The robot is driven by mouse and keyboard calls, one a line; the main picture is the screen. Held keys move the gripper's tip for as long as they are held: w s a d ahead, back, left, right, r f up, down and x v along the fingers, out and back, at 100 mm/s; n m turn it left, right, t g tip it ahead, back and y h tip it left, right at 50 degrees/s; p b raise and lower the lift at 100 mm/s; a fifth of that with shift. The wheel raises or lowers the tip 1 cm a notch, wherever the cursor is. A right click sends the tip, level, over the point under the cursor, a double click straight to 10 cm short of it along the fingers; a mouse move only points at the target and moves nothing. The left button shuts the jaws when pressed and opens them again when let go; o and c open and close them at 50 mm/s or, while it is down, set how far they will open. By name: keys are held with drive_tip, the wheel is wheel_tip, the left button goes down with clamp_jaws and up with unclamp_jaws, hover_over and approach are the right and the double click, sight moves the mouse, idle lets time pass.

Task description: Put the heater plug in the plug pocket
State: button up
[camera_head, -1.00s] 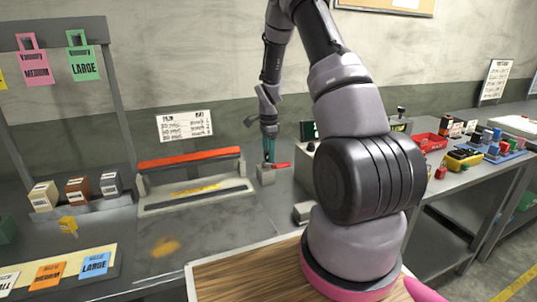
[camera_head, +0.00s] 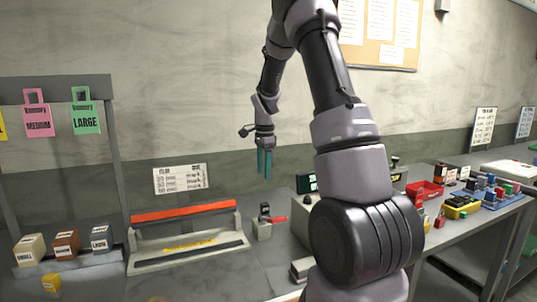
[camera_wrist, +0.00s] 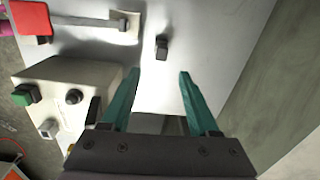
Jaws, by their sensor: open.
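My gripper (camera_head: 265,163) hangs in the air above the bench, teal fingers pointing down. The wrist view shows the fingers (camera_wrist: 160,85) apart, with nothing between them. Below it in the head view is a small grey block (camera_head: 264,231), with a dark upright piece (camera_head: 265,211) at its top and a red lever at its side. In the wrist view, a small dark piece (camera_wrist: 162,46) stands on the bench beyond the fingertips. It may be the heater plug, but I cannot tell. I cannot tell for sure which part is the plug pocket, or whether anything sits in it.
A pale control box (camera_wrist: 68,95) with a green button and knobs stands close to the fingers. The sealer with a red bar (camera_head: 186,211) lies left of the block. The wall is behind.

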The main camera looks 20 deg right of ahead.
drive_tip(key=s+a+r+n+t+y, duration=0.1)
drive_tip(key=s+a+r+n+t, duration=0.3)
drive_tip(key=s+r, duration=0.6)
drive_tip(key=s+a+r+n+t, duration=0.1)
drive_tip(key=s+a+r+n, duration=0.3)
drive_tip(key=s+r, duration=0.6)
drive_tip(key=s+a+n+t, duration=0.1)
drive_tip(key=s+n, duration=0.4)
drive_tip(key=s, duration=0.3)
drive_tip(key=shift+s+r+t+y, duration=0.25)
drive_tip(key=shift+r+t+y, duration=0.15)
